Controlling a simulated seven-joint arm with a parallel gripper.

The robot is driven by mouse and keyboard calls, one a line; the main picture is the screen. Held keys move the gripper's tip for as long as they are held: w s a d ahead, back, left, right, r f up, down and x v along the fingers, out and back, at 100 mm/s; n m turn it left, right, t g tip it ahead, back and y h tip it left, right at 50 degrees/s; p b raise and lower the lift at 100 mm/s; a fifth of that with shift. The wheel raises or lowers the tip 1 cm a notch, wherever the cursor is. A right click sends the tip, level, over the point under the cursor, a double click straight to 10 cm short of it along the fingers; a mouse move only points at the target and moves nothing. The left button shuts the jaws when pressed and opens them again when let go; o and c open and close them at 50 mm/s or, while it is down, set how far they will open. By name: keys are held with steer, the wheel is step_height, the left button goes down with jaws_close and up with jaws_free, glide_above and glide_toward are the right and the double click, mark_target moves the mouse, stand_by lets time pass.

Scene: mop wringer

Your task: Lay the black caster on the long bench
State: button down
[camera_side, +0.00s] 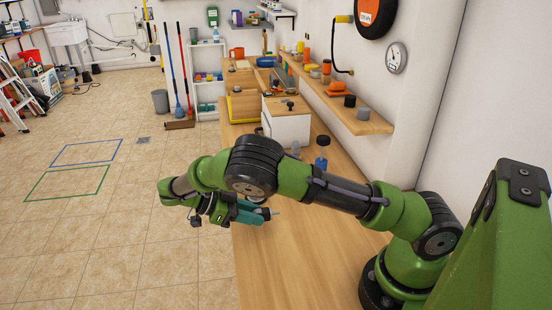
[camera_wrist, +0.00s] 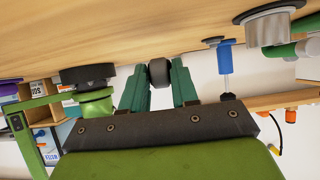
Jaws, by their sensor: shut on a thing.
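My gripper (camera_wrist: 159,88) shows green fingers in the wrist view, shut on the black caster (camera_wrist: 159,72), a small dark rounded piece between the fingertips. The light wood of the long bench (camera_wrist: 130,30) fills the top of the wrist view. The caster appears close to it, but I cannot tell whether they touch.
A blue-handled item (camera_side: 322,163) stands on the bench beyond my arm and also shows in the wrist view (camera_wrist: 225,58). A white box (camera_side: 286,126) stands further back. A wall shelf (camera_side: 340,108) holds several small items. The near bench top is largely clear.

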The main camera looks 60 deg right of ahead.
steer(key=shift+f, duration=0.35)
stand_by(0.3)
steer(key=shift+f, duration=0.85)
steer(key=c, duration=0.8)
jaws_free()
steer(key=shift+v, duration=3.75)
